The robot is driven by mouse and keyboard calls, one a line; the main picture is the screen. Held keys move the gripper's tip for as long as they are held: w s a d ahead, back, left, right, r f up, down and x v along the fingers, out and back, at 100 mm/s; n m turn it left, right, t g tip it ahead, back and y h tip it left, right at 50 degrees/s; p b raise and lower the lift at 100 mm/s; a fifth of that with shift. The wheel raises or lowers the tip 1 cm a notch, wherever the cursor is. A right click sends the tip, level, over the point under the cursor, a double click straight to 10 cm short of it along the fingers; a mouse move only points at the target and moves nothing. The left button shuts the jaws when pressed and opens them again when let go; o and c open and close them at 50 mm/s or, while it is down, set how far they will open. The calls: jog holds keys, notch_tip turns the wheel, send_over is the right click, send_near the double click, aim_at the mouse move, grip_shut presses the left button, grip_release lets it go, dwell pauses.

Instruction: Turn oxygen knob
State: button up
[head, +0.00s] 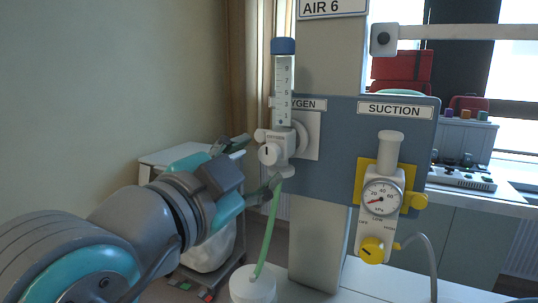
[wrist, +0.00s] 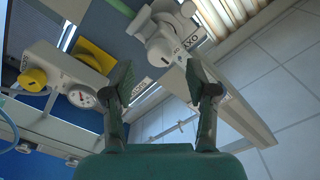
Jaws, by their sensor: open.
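The oxygen knob (head: 269,154) is a round white dial with a dark mark, on the white oxygen flowmeter (head: 283,90) with its clear scaled tube and blue cap. My gripper (head: 264,161) is open, coming from the lower left, with one finger toward the upper left of the knob and the other below it. In the wrist view the knob (wrist: 160,52) lies beyond the gap between the fingertips (wrist: 158,72), near its far end. No contact shows, and nothing is between the fingers. The remaining distance to the knob is hard to judge.
To the right is the suction unit (head: 381,200) with its gauge and yellow knob (head: 372,249). Both units sit on a blue-grey panel (head: 335,130). A green hose (head: 267,235) drops from the flowmeter to a white pot (head: 252,287). A cart (head: 205,265) stands behind my arm.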

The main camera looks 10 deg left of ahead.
aim_at(267, 155)
jog(key=shift+x, duration=2.2)
grip_shut()
